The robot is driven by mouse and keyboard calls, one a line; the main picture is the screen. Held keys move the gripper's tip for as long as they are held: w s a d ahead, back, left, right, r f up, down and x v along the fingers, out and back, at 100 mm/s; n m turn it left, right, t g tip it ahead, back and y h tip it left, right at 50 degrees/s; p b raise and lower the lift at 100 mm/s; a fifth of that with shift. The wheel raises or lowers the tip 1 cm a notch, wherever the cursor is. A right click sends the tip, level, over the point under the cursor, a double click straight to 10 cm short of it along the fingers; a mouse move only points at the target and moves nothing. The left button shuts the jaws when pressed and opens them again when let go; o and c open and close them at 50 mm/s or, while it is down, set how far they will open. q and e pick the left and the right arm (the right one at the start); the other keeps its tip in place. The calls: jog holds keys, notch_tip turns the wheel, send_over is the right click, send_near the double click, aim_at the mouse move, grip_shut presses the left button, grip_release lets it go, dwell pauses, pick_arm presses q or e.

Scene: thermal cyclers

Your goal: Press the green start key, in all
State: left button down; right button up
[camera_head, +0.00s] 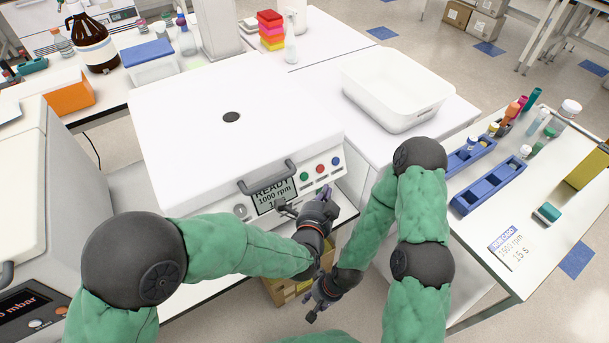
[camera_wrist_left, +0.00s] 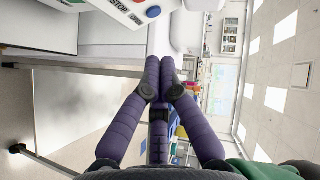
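The white machine (camera_head: 232,118) with a round dark spot in its lid stands in the head view. Its front panel carries a screen (camera_head: 274,196) reading READY and 1000 rpm, its lower line partly hidden. Right of it are the green key (camera_head: 304,176), a red key (camera_head: 320,168) and a blue key (camera_head: 335,161). My left gripper (camera_head: 325,194) is in front of the panel, below the keys, empty. In the left wrist view its purple fingers (camera_wrist_left: 160,62) meet at the tips; the blue key (camera_wrist_left: 153,12) shows above them. My right gripper (camera_head: 313,312) hangs lower, its fingers unclear.
A grey lid handle (camera_head: 267,178) and a knob (camera_head: 239,211) are near the screen. A white basin (camera_head: 398,88) stands at right. The right table holds blue racks (camera_head: 489,188) and a printed card (camera_head: 513,246) giving rpm and seconds. A carton (camera_head: 288,288) is below.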

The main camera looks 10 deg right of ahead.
aim_at(304, 176)
pick_arm(q)
jog(key=shift+w+a+f+b, duration=0.45)
jog(key=shift+w+f+b, duration=0.3)
jog(key=shift+w, duration=0.5)
jog(key=shift+w+a+f+b, duration=0.5)
jog(key=shift+w+b, duration=0.45)
jog(key=shift+w, duration=0.3)
jog(key=shift+w+a+f+b, duration=0.4)
jog(key=shift+w+f+b, duration=0.35)
jog(key=shift+w, duration=0.5)
jog(key=shift+w, duration=0.1)
jog(key=shift+w+a+f, duration=0.1)
jog(key=shift+w+a, duration=0.05)
jog(key=shift+w, duration=0.1)
jog(key=shift+w+a+f+b, duration=0.1)
jog(key=shift+w+b, duration=0.2)
jog(key=shift+b, duration=0.1)
jog(key=shift+s+d+r+p, duration=0.2)
jog(key=shift+s+r+p, duration=0.1)
jog(key=shift+s+p, duration=0.3)
jog(key=shift+s+r, duration=0.1)
jog(key=shift+s, duration=0.05)
